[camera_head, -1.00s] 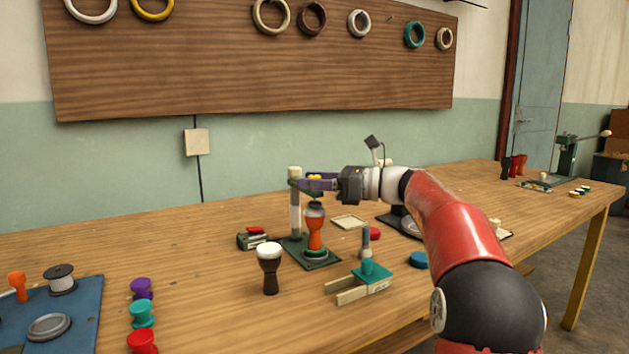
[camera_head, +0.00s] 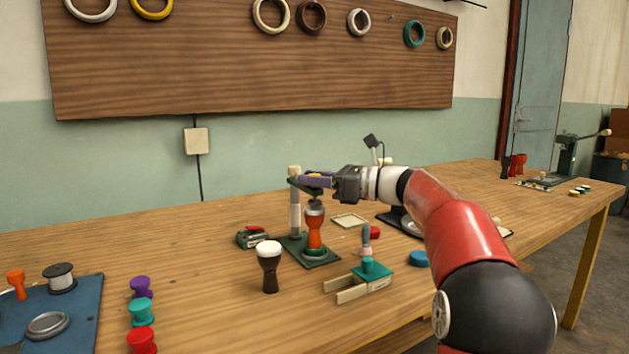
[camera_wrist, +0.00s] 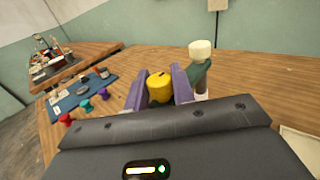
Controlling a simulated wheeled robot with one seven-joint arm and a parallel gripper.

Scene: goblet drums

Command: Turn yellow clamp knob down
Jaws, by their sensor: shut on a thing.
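The yellow clamp knob (camera_wrist: 159,88) sits between the two purple fingers of my gripper (camera_wrist: 158,86) in the wrist view, and the fingers are shut on it. In the head view my gripper (camera_head: 315,181) is at the top of the green clamp stand (camera_head: 294,240), and the fingers mostly hide the knob. Below the knob, an orange goblet drum (camera_head: 315,232) with a grey top stands upright on the clamp's base. The wrist view also shows the clamp post's cream top (camera_wrist: 201,50), just right of the fingers.
A dark goblet drum with a white top (camera_head: 269,266) stands in front of the clamp. A teal tool with wooden prongs (camera_head: 362,278) lies to its right.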

